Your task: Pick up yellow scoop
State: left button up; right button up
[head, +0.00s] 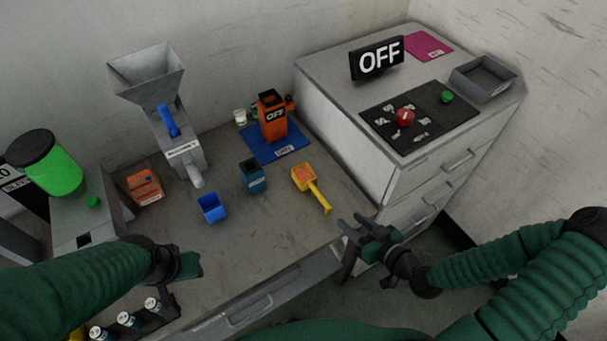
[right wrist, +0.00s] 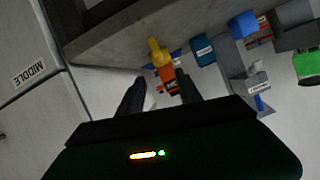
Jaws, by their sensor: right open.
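The yellow scoop (head: 309,184) lies on the grey table near its front right, with its handle toward the front edge. It also shows in the right wrist view (right wrist: 158,52), beyond my fingertips. My right gripper (head: 362,232) is open and empty, off the table's front edge, to the right of the scoop and apart from it. In the right wrist view its two fingers (right wrist: 157,88) stand apart. My left gripper (head: 190,265) is over the table's front left; its fingers are mostly hidden, so I cannot tell its opening.
A blue open container (head: 212,208) and a dark blue box (head: 253,176) stand left of the scoop. An orange device (head: 272,117) on a blue mat (head: 294,147) is behind it. A higher drawer cabinet (head: 349,145) rises at the right. Bottles (head: 127,321) stand front left.

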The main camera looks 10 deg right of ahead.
send_near(320, 194)
jog(key=x, duration=0.4)
jog(key=shift+a+f, duration=0.4)
jog(key=shift+a, duration=0.05)
jog(key=shift+w+f, duration=0.15)
jog(key=shift+w, duration=0.2)
jog(key=x, duration=0.4)
jog(key=shift+w+d+p, duration=0.15)
jog(key=shift+w+p, duration=0.15)
jog(key=shift+w, duration=0.1)
jog(key=shift+w+f, duration=0.1)
jog(key=shift+f, duration=0.05)
grip_shut()
